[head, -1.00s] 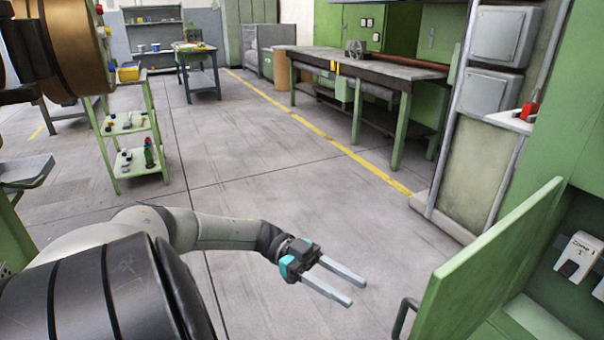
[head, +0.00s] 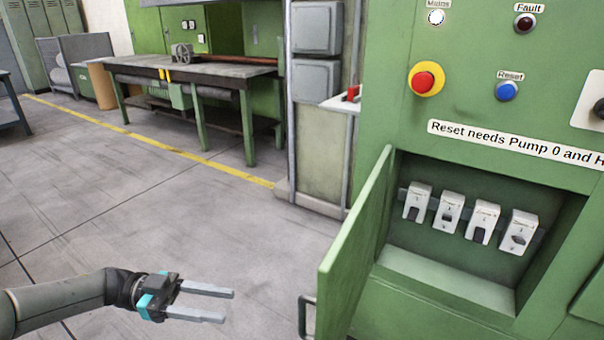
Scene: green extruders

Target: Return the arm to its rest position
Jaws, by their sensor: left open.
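My left gripper (head: 222,304) is at the bottom left of the head view, over the grey floor. Its two straight fingers are apart and empty, pointing right. It is clear of the open green cabinet door (head: 352,255), which stands to its right. My left arm comes in low from the left edge, stretched out almost level. My right gripper is not in view.
The green machine cabinet (head: 400,140) has an open recess with several white breaker switches (head: 449,212). Above are a red emergency button (head: 424,80), a blue reset button (head: 507,91) and lamps. A workbench (head: 190,70) stands behind. Floor around the gripper is clear.

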